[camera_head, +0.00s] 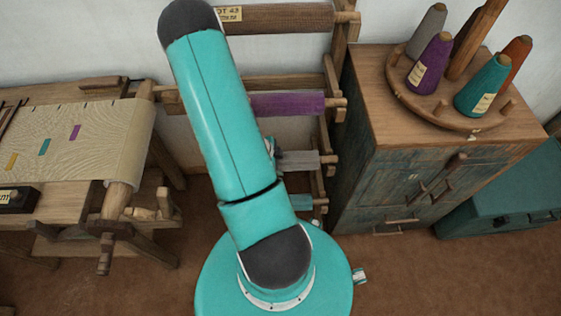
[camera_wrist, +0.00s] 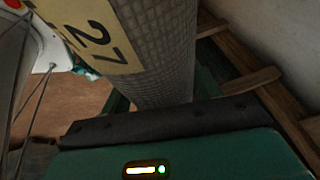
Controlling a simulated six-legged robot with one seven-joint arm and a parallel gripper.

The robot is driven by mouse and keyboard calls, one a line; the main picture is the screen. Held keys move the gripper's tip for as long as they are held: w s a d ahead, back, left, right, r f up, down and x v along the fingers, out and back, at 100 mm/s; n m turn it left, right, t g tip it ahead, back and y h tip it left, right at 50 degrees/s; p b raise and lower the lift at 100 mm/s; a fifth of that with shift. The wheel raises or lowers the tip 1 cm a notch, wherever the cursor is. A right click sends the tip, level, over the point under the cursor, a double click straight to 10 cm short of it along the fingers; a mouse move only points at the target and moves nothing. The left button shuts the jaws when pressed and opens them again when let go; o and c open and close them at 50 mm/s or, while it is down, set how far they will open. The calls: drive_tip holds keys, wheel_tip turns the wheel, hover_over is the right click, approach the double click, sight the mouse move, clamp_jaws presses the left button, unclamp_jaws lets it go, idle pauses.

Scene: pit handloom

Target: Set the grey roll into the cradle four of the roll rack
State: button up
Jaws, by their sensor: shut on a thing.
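The grey roll (camera_wrist: 165,50) has a woven surface and a yellow label reading 27; it fills the upper middle of the wrist view. My gripper (camera_wrist: 165,120) is shut on it, with one dark-edged jaw across the roll. In the head view a grey roll (camera_head: 298,160) shows at the roll rack, right of my arm, its end close to a wooden cradle peg. The roll rack (camera_head: 338,60) stands against the wall and is partly hidden by my arm. My gripper is mostly hidden there. I cannot tell whether the roll rests in the cradle.
The rack also bears a brown roll (camera_head: 280,18) at the top, a purple roll (camera_head: 290,104) and a low teal roll (camera_head: 300,203). A cabinet (camera_head: 400,170) with yarn cones stands close on the right. The loom (camera_head: 90,150) is at left. Brown floor (camera_head: 400,275) is open in front.

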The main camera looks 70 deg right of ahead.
drive_tip(key=shift+w+f, duration=0.15)
drive_tip(key=shift+f, duration=0.2)
drive_tip(key=o, duration=1.6)
drive_tip(key=shift+r, duration=0.2)
drive_tip(key=v, duration=1.2)
drive_tip(key=shift+w, duration=0.1)
drive_tip(key=shift+a, duration=0.1)
